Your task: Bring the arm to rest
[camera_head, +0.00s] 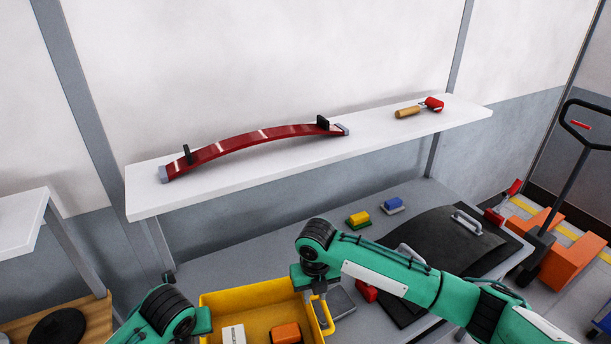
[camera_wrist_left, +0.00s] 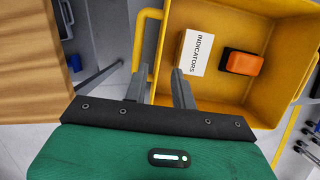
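My left arm enters the head view at the lower left, its gripper (camera_head: 201,322) beside the left end of a yellow crate (camera_head: 245,292). In the left wrist view my left gripper (camera_wrist_left: 158,75) has its two fingers apart, with the left wall and handle of the crate (camera_wrist_left: 207,96) near the tips. I see nothing clamped between them. My right arm comes in from the right in the head view. Its gripper (camera_head: 308,282) points down at the crate's right handle (camera_head: 326,317). Its fingers are too small and covered to tell whether they grip it.
The crate holds a white box marked INDICATORS (camera_wrist_left: 195,53) and an orange block (camera_wrist_left: 244,62). A white shelf (camera_head: 235,177) above bears a red curved bar (camera_head: 250,138) and a wooden-handled red tool (camera_head: 409,111). Yellow (camera_head: 358,219) and blue (camera_head: 393,205) blocks lie on the grey bench.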

